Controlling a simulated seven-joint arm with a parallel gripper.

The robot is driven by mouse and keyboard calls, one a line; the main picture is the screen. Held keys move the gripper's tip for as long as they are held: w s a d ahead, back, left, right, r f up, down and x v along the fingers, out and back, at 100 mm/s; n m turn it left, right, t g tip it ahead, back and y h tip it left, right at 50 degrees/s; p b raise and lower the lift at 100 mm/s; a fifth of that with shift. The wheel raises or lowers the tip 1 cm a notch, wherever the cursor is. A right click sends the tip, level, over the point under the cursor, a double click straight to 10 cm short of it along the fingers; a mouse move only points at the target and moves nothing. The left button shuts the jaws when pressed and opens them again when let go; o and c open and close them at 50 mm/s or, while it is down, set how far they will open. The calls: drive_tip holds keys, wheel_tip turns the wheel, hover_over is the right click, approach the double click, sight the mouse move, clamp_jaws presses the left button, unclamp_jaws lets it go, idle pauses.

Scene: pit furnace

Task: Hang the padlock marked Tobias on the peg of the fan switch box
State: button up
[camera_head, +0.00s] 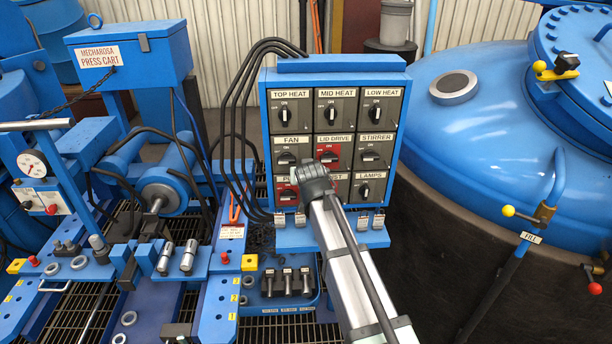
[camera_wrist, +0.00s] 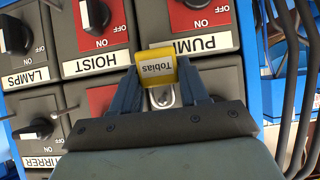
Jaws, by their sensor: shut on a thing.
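The padlock marked Tobias (camera_wrist: 158,75) has a yellow body and a metal shackle (camera_wrist: 162,97). In the wrist view its name reads upside down. My gripper (camera_wrist: 160,84) is shut on it, with a finger on each side. In the head view my gripper (camera_head: 304,180) is in front of the switch panel, by the pump and hoist boxes, below the fan switch box (camera_head: 289,153). The padlock is mostly hidden there. The fan box is grey with a black knob; I cannot make out its peg. My gripper hides that part of the panel in the wrist view.
The lid drive box (camera_head: 333,148) is right of the fan box. Thin pegs stick out between boxes in the wrist view. Black cables (camera_head: 238,110) run down the panel's left side. Several small tagged items (camera_head: 362,221) sit along its bottom. A blue vessel (camera_head: 480,130) stands right.

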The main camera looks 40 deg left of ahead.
idle(0.3)
drive_tip(key=o, duration=1.3)
drive_tip(key=v, duration=1.3)
drive_tip(key=shift+s+d+r, duration=0.15)
drive_tip(key=shift+d+r, duration=0.05)
drive_tip(key=shift+r, duration=0.1)
